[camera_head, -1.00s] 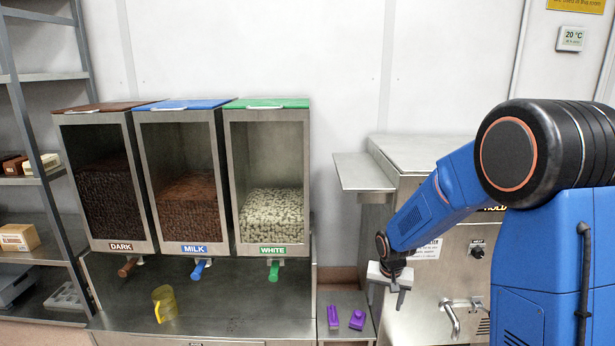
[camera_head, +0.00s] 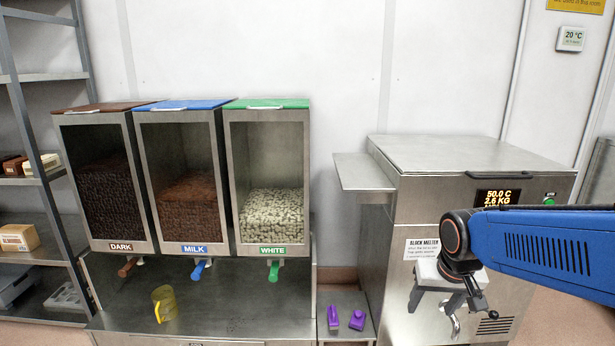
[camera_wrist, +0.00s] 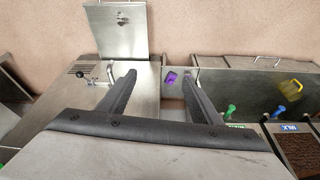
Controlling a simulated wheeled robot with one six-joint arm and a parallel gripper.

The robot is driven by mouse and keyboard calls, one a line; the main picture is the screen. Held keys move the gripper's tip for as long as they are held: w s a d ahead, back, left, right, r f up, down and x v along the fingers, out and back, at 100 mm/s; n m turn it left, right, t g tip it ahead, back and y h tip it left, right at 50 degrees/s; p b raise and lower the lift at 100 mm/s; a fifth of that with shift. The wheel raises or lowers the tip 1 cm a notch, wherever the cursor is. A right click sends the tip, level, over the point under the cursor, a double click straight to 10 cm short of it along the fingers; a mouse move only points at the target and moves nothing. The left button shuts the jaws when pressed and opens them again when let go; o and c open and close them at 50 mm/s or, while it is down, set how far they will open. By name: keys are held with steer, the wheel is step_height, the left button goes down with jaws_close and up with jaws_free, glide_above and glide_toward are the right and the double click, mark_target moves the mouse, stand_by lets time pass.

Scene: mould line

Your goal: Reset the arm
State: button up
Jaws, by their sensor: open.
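My gripper (camera_head: 432,304) is open and empty in front of the block melter (camera_head: 385,225), a steel machine with a display reading 50.0 C and 2.6 KG. The gripper hangs in the air near the melter's front spout, which is partly behind it. In the wrist view my gripper's two fingers (camera_wrist: 158,92) are spread apart with nothing between them. My blue arm reaches in from the right edge of the head view.
Dark, milk and white dispensers (camera_head: 270,160) stand at the left on a steel counter. A yellow pitcher (camera_head: 164,303) stands below them. Two purple objects (camera_head: 357,319) lie on a small stand beside the melter. A rack (camera_head: 35,180) is at far left.

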steer(key=s+r+n+t, duration=0.1)
steer(key=s+r, duration=0.1)
steer(key=s, duration=1.3)
steer(key=shift+s+d+r+n, duration=0.15)
steer(key=shift+d+r+n, duration=0.15)
steer(key=shift+d+r, duration=0.1)
